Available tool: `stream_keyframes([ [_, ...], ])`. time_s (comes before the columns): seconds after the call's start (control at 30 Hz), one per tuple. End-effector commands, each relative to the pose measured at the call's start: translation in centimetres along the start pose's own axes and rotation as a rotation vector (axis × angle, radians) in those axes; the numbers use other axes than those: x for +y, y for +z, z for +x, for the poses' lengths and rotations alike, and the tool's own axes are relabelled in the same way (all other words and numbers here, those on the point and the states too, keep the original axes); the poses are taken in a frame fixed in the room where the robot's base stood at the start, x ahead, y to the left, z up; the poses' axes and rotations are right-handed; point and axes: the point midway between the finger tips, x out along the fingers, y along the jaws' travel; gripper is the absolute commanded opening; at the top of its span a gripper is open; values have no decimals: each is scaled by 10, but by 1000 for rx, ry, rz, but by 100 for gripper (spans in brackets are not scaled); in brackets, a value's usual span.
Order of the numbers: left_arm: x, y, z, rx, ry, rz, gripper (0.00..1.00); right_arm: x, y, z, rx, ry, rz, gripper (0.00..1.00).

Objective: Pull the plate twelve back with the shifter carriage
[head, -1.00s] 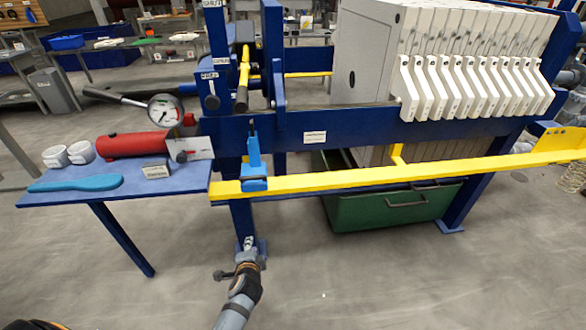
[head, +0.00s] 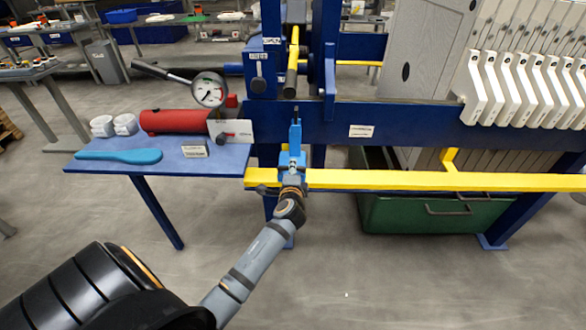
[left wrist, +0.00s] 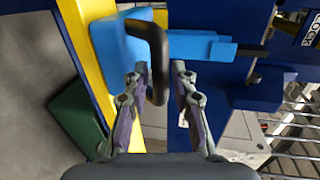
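The bright blue shifter carriage (head: 295,142) sits on the yellow rail (head: 430,181), near the rail's left end, with its lever upright. The left wrist view shows its blue body (left wrist: 118,42) and a curved black handle (left wrist: 158,62). My left gripper (head: 291,186) is at the front of the carriage. In the left wrist view its two fingers (left wrist: 160,88) are open, one on each side of the handle, with narrow gaps showing. White plates (head: 515,88) hang in a row at the right; I cannot tell which is plate twelve. My right gripper is not in view.
A blue side table (head: 228,158) at the left holds a red cylinder (head: 172,121) with a gauge (head: 209,90), white cups and a light blue brush-like tool (head: 118,156). A green bin (head: 395,212) stands under the press. The floor in front is clear.

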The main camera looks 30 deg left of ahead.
Motion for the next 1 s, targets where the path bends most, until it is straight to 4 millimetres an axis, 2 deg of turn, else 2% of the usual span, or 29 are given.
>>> stream_keyframes([
  [0.1,0,0,8,0,0,-1,26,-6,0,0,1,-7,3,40],
  [0.37,0,0,9,0,0,-1,26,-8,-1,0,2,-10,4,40],
  [0.57,0,0,9,0,1,-1,0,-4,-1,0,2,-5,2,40],
  [1.0,0,0,10,0,1,-2,0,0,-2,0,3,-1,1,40],
])
